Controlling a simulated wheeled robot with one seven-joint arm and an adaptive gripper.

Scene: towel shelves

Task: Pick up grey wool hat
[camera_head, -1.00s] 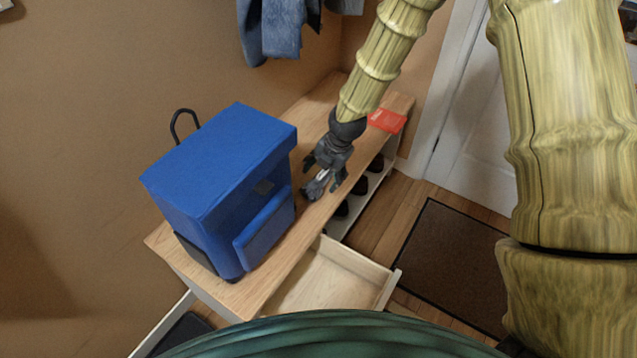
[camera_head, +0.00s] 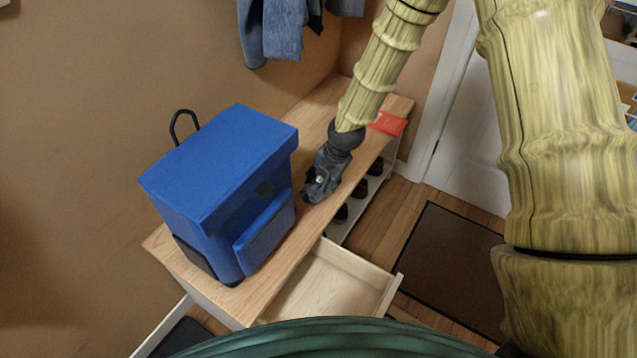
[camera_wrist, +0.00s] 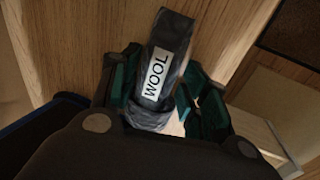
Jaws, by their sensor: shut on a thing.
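The grey wool hat (camera_wrist: 170,48) is a dark grey folded piece with a white label reading "WOOL" in the wrist view. My gripper (camera_wrist: 160,100) is shut on it, with a finger on each side, and part of the hat sticks out past the fingers. In the head view my gripper (camera_head: 318,188) is low over the wooden bench top, just right of the blue backpack. There the hat is mostly hidden by the gripper and hard to tell apart from it. I cannot tell whether the hat still touches the bench.
The blue backpack (camera_head: 215,165) stands on the bench (camera_head: 320,100) close to the gripper's left. A red item (camera_head: 387,123) lies at the bench's far end. An open wooden drawer (camera_head: 330,283) juts out in front. Dark shoes sit on shelves below. Blue clothing (camera_head: 270,30) hangs above.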

